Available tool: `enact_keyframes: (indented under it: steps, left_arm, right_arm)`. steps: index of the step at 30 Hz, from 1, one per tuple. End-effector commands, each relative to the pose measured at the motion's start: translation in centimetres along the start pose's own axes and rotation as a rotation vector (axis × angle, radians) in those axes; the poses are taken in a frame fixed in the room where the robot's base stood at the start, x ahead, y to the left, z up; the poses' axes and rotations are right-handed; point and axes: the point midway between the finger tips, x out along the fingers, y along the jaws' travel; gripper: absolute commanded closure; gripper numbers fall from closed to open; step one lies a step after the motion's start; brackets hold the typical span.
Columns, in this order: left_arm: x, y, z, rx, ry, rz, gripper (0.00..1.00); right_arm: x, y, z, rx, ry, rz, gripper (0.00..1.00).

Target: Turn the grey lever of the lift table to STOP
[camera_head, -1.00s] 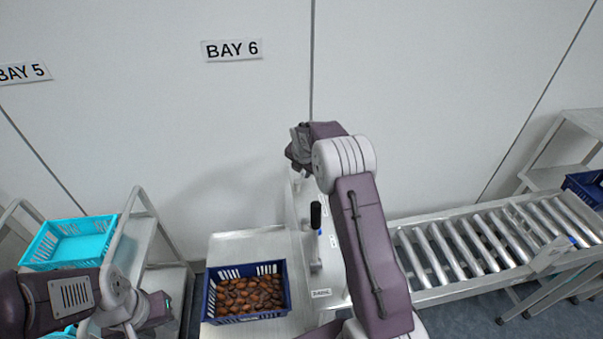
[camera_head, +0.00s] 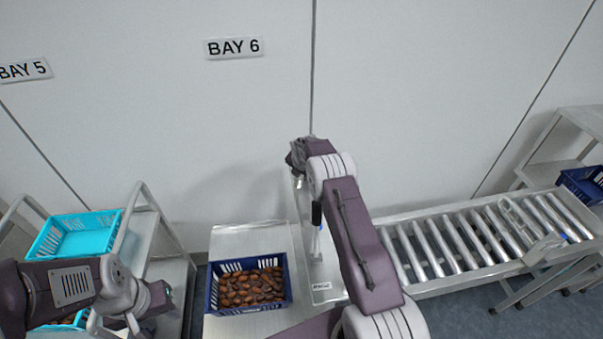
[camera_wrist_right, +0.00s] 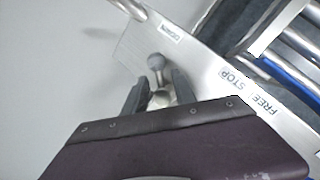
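The grey lever (camera_wrist_right: 156,63), a round knob on a short stalk, stands on the pale metal panel of the lift table (camera_wrist_right: 205,65) in the right wrist view. My right gripper (camera_wrist_right: 158,82) is open, with one finger on each side of the stalk and the knob showing just past the fingertips. I cannot tell whether a finger touches it. The STOP label (camera_wrist_right: 239,79) is to the right of the lever, beside the FREE label (camera_wrist_right: 262,106). In the head view my right gripper (camera_head: 297,165) is at the panel's far end. My left gripper (camera_head: 163,294) is at lower left, its fingers unclear.
A black-handled lever (camera_head: 316,214) stands on the same panel, close to my right forearm. A blue crate of dates (camera_head: 211,298) sits on the lift table's top. A roller conveyor (camera_head: 430,290) runs to the right. A turquoise crate (camera_head: 84,242) is on a rack at left.

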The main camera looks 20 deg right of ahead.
Motion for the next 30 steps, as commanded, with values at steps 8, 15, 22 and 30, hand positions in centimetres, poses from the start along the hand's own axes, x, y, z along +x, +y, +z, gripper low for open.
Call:
enact_keyframes:
  steps: [8,15,22,30]
  left_arm:
    - [0.0,0.0,0.0,0.000,0.000,0.000,0.64]
    - [0.2,0.0,0.0,0.000,0.000,0.000,0.64]
    - [1.5,0.0,0.1,0.000,0.000,0.000,0.64]
    - [3.3,-0.1,0.3,0.000,0.000,0.000,0.64]
  right_arm:
    - [0.0,0.0,0.0,0.000,0.000,0.000,1.00]
    - [0.0,0.0,0.0,0.010,-0.005,-0.004,1.00]
    - [0.1,-0.1,-0.1,0.093,-0.033,-0.037,1.00]
    - [0.0,-0.5,-0.2,0.278,-0.092,-0.113,1.00]
